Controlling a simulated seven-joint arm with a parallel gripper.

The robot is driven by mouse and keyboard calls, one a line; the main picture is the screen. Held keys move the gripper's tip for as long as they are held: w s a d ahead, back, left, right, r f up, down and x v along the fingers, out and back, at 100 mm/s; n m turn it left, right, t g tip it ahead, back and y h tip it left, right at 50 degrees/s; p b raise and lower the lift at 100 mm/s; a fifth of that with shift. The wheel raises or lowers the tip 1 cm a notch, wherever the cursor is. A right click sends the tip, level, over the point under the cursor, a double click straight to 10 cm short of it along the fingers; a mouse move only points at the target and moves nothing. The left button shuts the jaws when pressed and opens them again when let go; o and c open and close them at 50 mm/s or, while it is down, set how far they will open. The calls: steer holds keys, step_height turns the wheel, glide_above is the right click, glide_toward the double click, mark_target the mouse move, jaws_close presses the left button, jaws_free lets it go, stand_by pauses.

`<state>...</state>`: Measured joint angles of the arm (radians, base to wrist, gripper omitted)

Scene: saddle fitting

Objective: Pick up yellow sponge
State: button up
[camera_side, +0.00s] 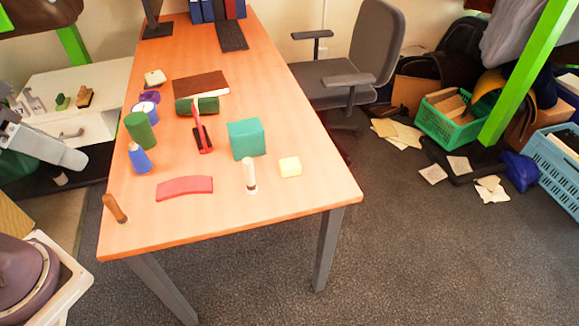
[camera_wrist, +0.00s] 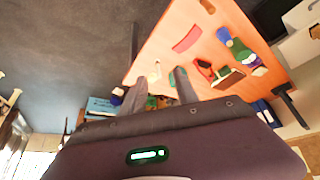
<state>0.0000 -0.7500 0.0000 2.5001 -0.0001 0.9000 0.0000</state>
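The yellow sponge (camera_side: 290,167) is a small pale yellow block lying on the orange table near its right front part in the side view. It is right of a brush with a pale handle (camera_side: 249,174) and in front of a teal block (camera_side: 246,139). In the wrist view, a small pale yellow patch between the fingers may be the sponge, too small to be sure. My gripper (camera_wrist: 159,77) shows in the wrist view with two grey fingers apart, nothing between them held. It is well away from the table top.
On the table (camera_side: 290,205) are a red curved piece (camera_side: 185,188), a blue bottle (camera_side: 139,159), a green cylinder (camera_side: 140,131), a red-and-black tool (camera_side: 203,137) and a brown book (camera_side: 201,84). The table's right front corner is clear. An office chair (camera_side: 345,75) stands behind its right edge.

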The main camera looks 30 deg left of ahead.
steer(key=o, duration=1)
steer(key=shift+c, duration=0.2)
